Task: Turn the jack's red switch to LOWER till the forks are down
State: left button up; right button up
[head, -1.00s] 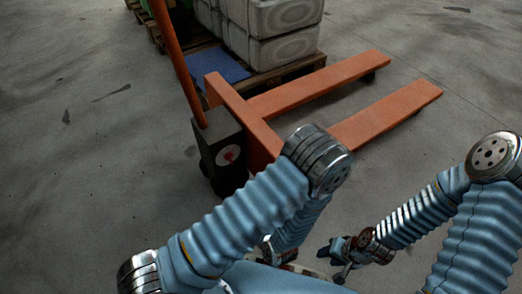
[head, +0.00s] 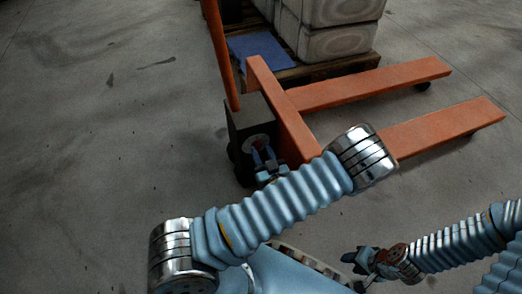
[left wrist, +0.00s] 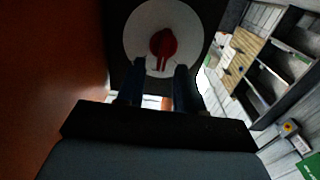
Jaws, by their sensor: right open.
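The pallet jack has a dark box (head: 245,118) with a white dial (head: 259,141) on its near face. The red switch (left wrist: 163,45) sits at the dial's centre in the left wrist view, its lever pointing down in the picture; in the head view my gripper mostly covers it. My left gripper (head: 264,157) is open in front of the dial. Its two fingers (left wrist: 158,72) stand on either side of the lever's lower end, with gaps. The orange forks (head: 375,84) extend right; their height is hard to tell. My right gripper (head: 358,262) is open and empty, low at right.
The jack's orange handle (head: 220,55) rises above the box. Behind it a wooden pallet (head: 285,75) bears pale stacked sacks (head: 335,42) and a blue sheet (head: 262,50). Shelving (left wrist: 280,65) shows in the left wrist view. The concrete floor at left is clear.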

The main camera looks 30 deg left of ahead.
pick_arm(q)
jog(key=shift+w+a, duration=0.35)
jog(key=shift+a, duration=0.15)
grip_shut()
